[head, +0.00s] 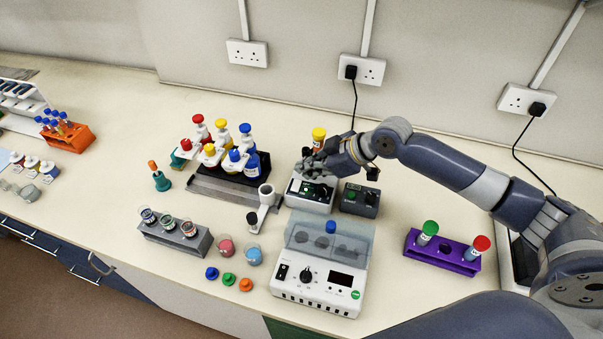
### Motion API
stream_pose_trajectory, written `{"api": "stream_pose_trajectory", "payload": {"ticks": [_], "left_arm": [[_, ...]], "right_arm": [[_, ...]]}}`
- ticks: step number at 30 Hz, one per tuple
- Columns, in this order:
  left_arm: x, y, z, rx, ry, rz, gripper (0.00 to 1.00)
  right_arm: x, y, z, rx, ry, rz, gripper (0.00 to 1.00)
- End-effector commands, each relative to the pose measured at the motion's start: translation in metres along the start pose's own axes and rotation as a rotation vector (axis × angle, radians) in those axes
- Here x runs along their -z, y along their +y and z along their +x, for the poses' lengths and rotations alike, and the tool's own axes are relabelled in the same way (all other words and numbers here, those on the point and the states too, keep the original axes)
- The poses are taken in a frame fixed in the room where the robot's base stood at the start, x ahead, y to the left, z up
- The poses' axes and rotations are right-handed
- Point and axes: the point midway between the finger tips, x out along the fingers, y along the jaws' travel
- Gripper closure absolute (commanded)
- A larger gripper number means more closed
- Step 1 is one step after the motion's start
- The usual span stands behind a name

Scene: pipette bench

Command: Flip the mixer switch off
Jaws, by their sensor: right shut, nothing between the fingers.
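A small white device (309,204), which looks like the mixer, stands at the middle of the bench. Its top carries a dark control panel with a small green part, but I cannot tell which way the switch sits. A yellow-capped tube (318,136) stands upright at its back. My right gripper (309,172) comes in from the right and is shut and empty, over the back of this device. It hides part of the device's top, and I cannot tell whether the fingertips touch it. My left gripper is not in view.
A dark grey box (360,199) with a green button stands right beside the device. A white unit (318,291) with a clear lid is in front. A bottle rack (229,172) is to the left, a purple tube rack (443,251) to the right. A black cable hangs behind.

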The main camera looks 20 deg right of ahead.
Motion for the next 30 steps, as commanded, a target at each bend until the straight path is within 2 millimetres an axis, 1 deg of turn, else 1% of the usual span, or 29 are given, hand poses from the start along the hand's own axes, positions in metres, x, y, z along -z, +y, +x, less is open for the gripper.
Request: {"api": "stream_pose_trajectory", "payload": {"ticks": [1, 6, 9, 12, 17, 26, 29, 30], "left_arm": [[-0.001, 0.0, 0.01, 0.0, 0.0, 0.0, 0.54], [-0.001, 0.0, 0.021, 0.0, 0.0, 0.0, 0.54], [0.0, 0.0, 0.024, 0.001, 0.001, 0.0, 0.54], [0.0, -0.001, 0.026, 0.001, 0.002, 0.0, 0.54], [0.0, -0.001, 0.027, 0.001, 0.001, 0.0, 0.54], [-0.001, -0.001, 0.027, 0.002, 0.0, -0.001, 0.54], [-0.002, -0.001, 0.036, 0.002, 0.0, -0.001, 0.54], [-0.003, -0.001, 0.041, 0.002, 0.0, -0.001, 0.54]], "right_arm": [[-0.004, 0.0, -0.008, -0.003, 0.0, -0.003, 1.0], [-0.003, -0.001, -0.04, -0.002, 0.0, -0.002, 1.0], [-0.003, -0.001, -0.053, -0.001, 0.001, -0.001, 1.0], [-0.002, -0.001, -0.062, -0.001, 0.001, -0.001, 1.0], [-0.001, -0.001, -0.067, 0.001, 0.001, -0.001, 1.0], [-0.001, -0.001, -0.067, 0.001, 0.002, 0.0, 1.0], [-0.003, 0.001, -0.066, -0.001, 0.002, -0.003, 1.0], [-0.004, 0.002, -0.065, -0.002, 0.002, -0.004, 1.0]]}}
